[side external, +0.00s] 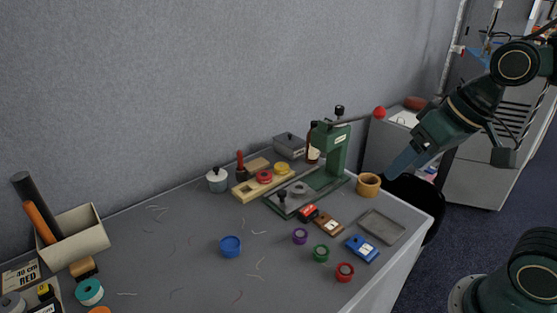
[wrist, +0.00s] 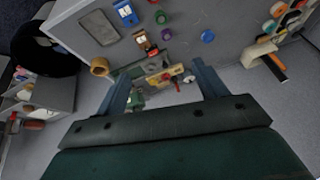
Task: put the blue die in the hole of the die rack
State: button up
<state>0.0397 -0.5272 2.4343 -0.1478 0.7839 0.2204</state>
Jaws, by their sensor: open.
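My gripper (side external: 393,172) is open and empty, raised above the table's right end, well away from both. In the wrist view its two fingers (wrist: 162,69) stand wide apart.
A green press (side external: 333,152) stands right of the rack. A wooden ring (side external: 368,185), grey tray (side external: 382,227) and blue box (side external: 362,249) lie at the right. Purple (side external: 300,236), green (side external: 321,253) and red (side external: 345,272) rings lie in front. A white pot (side external: 217,180) stands left of the rack.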

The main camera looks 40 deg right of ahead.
jog(key=w+a+f+m+g+y, duration=0.1)
jog(key=w+a+f+m+y, duration=0.25)
jog(key=w, duration=0.55)
jog(key=m+y, duration=0.8)
jog(key=m, duration=0.9)
send_near(230, 244)
jog(key=shift+t, duration=0.4)
jog(key=s+d+r, duration=0.2)
jog(key=d, duration=0.1)
jog(key=shift+s+d, duration=0.2)
jog(key=shift+s, duration=0.2)
jog(key=shift+w+f+m, duration=0.15)
jog(key=shift+f+m, duration=0.2)
jog(key=shift+f, duration=0.05)
jog(key=shift+w+x, duration=0.2)
jog(key=shift+x, duration=6.65)
jog(key=shift+r, duration=0.1)
